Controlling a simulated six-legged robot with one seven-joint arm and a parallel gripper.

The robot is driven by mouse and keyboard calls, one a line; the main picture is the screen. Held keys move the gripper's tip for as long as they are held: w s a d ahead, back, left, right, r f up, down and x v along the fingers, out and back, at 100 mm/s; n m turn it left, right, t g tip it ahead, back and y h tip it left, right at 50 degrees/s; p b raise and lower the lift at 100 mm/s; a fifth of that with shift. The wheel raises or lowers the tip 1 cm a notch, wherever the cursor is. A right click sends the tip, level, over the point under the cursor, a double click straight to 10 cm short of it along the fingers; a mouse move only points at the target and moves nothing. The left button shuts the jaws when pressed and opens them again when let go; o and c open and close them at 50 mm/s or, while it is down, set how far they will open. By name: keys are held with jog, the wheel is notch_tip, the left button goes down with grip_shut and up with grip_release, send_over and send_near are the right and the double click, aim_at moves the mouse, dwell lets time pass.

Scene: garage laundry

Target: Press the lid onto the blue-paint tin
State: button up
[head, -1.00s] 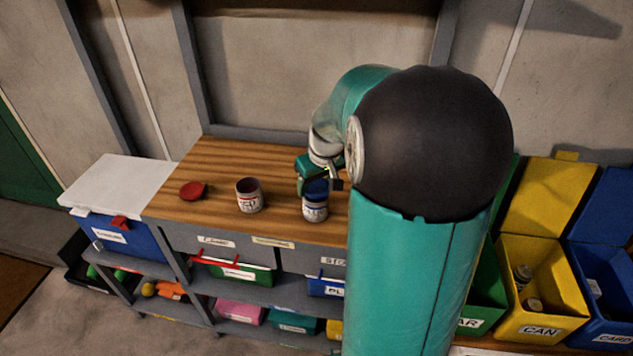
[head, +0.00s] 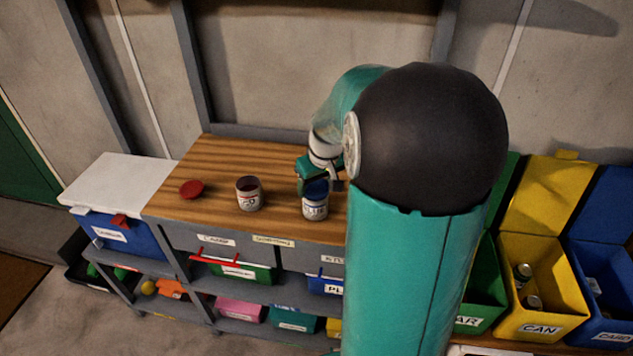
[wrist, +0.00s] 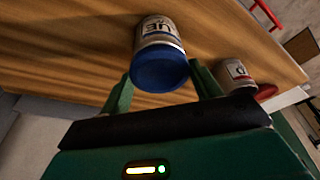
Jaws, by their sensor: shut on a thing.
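The blue-paint tin (head: 314,210) stands upright on the wooden bench top, with a white label; it also shows in the wrist view (wrist: 160,28). The blue lid (wrist: 160,73) is over the tin's mouth, and it also shows in the head view (head: 317,187). I cannot tell whether its rim is fully seated. My gripper (wrist: 164,84) is shut on the blue lid, with one green finger on each side of it. In the head view my gripper (head: 318,178) is just above the tin, and my arm hides the bench to its right.
An open red-paint tin (head: 249,201) stands left of the blue tin, and a red lid (head: 192,189) lies farther left. The bench top (head: 222,155) is clear behind them. Colored bins, including a yellow one (head: 540,329), stand at the right.

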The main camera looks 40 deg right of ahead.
jog(key=shift+f, duration=0.2)
dwell(0.7)
jog(key=o, duration=1.3)
jog(key=shift+r, duration=0.1)
jog(key=shift+r, duration=3.45)
jog(key=shift+c, duration=0.3)
grip_shut()
jog(key=shift+f, duration=0.15)
